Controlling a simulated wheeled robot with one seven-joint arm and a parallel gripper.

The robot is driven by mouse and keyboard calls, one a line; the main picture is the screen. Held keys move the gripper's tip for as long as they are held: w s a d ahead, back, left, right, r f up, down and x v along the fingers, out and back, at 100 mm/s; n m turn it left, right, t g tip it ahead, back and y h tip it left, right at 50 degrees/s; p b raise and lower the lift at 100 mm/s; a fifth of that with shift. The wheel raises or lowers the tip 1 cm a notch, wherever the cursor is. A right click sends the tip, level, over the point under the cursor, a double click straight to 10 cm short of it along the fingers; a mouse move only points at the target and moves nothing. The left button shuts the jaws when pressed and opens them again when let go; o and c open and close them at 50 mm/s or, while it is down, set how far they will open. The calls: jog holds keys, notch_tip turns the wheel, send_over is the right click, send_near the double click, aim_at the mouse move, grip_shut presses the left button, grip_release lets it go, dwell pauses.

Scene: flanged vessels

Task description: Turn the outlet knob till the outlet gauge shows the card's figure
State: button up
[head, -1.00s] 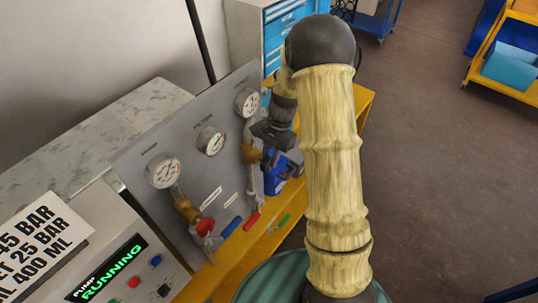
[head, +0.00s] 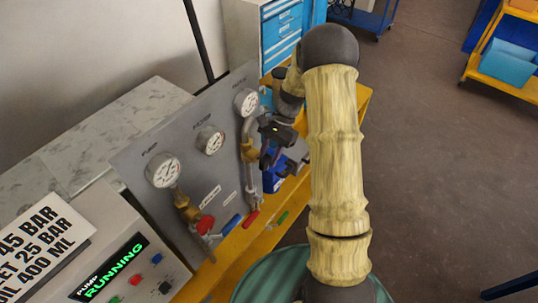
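The outlet gauge (head: 246,102) is the rightmost of three round white dials on the grey panel. Its needle is too small to read surely. A brass valve body (head: 249,152) sits on the pipe below it. My gripper (head: 266,155) is dark and stands right beside this valve. The outlet knob is not clearly seen behind the gripper, and I cannot tell whether the fingers touch it or how far apart they are. The white card (head: 40,240) at the lower left is cut off by the frame; "45 BAR", "ET 25 BAR" and "400 ML" show.
The pump gauge (head: 162,170) and the middle gauge (head: 210,140) sit left of the outlet gauge. A red knob (head: 205,225) is below the pump gauge. A pump box screen (head: 112,268) reads "RUNNING". A yellow bench (head: 238,243) runs under the panel, with a blue object (head: 275,180) behind my gripper.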

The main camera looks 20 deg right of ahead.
jog(key=shift+w+d+r+b, duration=0.25)
jog(key=shift+d+r+b, duration=0.1)
jog(key=shift+r, duration=0.05)
jog(key=b+v, duration=0.4)
jog(key=v, duration=1.2)
jog(key=shift+r, duration=0.2)
jog(key=shift+s+a, duration=0.15)
jog(key=s+a+f+n+t+h+b, duration=0.1)
jog(key=s+a+f+n+t, duration=0.1)
jog(key=s, duration=0.5)
jog(key=s+a+f+n+t+h+b, duration=0.1)
jog(key=s+a+f+n+t+h, duration=0.1)
jog(key=s+a+f+n, duration=0.2)
jog(key=s+a+f+n+t+h+b, duration=0.1)
jog(key=s+a+f+n+t+h, duration=0.1)
jog(key=s, duration=0.7)
notch_tip(320, 180, down, 4)
jog(key=a+n, duration=0.1)
jog(key=n, duration=0.1)
jog(key=shift+s+r+n+b, duration=0.25)
jog(key=shift+s+n+b, duration=0.05)
jog(key=shift+n+b, duration=0.1)
